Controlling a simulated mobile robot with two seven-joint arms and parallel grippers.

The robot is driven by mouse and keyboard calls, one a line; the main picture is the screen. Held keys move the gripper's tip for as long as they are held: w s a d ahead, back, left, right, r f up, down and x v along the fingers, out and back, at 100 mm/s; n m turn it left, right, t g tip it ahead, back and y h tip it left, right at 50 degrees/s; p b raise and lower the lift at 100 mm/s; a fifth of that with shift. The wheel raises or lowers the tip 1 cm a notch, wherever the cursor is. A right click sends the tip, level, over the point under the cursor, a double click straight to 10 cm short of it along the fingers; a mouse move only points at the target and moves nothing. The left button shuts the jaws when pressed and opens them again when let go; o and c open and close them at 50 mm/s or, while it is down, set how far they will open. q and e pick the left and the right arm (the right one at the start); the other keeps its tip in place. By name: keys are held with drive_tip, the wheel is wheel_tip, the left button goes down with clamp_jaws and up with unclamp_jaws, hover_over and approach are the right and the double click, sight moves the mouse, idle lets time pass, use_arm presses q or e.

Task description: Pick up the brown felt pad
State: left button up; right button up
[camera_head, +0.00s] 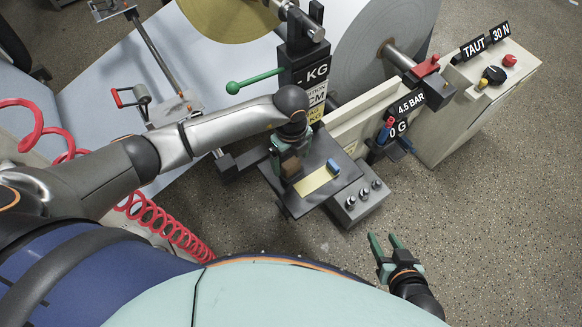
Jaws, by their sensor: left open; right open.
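The brown felt pad (291,166) is a small brown block on the dark plate (291,204), at its left part. My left gripper (288,155) points down right at the pad, with its green fingers open. The fingers and wrist hide part of the pad, and I cannot tell whether they touch it. My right gripper (386,243) is open and empty over the floor at the lower right, well apart from the plate.
A yellow strip (314,183) and a small blue block (333,166) lie on the plate beside the pad. A grey box with knobs (352,203) adjoins the plate's right side. A green-handled lever (258,81) and large rolls (362,40) stand behind. Red coiled hose (178,237) hangs left.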

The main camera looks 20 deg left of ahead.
use_arm(q)
drive_tip(key=shift+f, duration=0.85)
drive_tip(key=c, duration=1.5)
drive_tip(key=shift+o, duration=0.2)
drive_tip(key=shift+r, duration=0.15)
